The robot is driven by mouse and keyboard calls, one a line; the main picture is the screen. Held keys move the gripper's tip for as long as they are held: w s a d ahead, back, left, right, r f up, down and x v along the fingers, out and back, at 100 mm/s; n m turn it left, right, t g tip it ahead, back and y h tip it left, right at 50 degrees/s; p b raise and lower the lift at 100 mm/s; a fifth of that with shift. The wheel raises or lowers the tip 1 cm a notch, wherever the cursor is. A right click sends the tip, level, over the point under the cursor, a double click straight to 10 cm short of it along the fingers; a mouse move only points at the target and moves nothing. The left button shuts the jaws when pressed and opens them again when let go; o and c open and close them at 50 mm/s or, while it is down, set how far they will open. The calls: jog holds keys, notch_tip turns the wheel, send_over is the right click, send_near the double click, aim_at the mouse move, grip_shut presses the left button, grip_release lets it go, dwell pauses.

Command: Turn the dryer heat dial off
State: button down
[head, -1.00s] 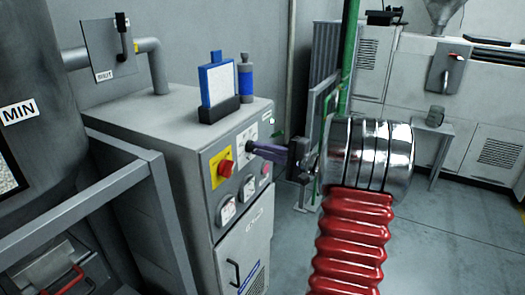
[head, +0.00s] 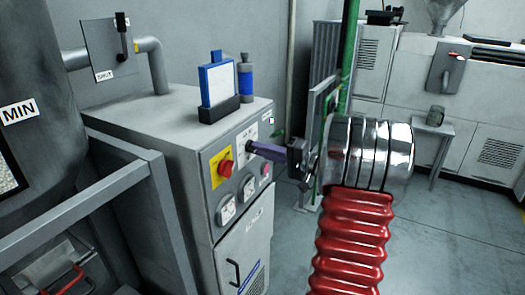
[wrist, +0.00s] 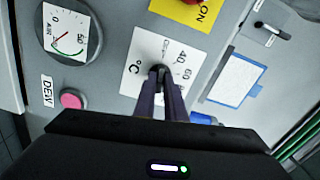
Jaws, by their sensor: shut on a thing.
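The dryer is a grey cabinet (head: 150,120) at the left of the head view, with a control panel on its front side. The heat dial (wrist: 158,73) is a small dark knob on a white plate (wrist: 137,74) marked °C, with 40, 60 and 80 visible in the wrist view. My gripper (wrist: 160,80) is shut on this dial, its purple fingers reaching straight to the panel. In the head view my gripper (head: 252,147) meets the panel right of the red switch. The fingers hide part of the dial and its scale, so I cannot read its setting.
A red rotary switch on a yellow plate (head: 221,163), gauges (head: 226,211) and a pink button (wrist: 71,99) sit close by on the panel. A blue-framed board (head: 217,84) and a blue bottle (head: 245,79) stand on top. The floor at right is open.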

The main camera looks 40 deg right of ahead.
jog(key=c, duration=1.8)
grip_release()
jog(key=shift+f, duration=0.15)
jog(key=shift+s, duration=0.1)
jog(key=v, duration=1.3)
jog(key=shift+s, duration=0.35)
jog(key=shift+d+m, duration=0.1)
jog(key=shift+m, duration=0.2)
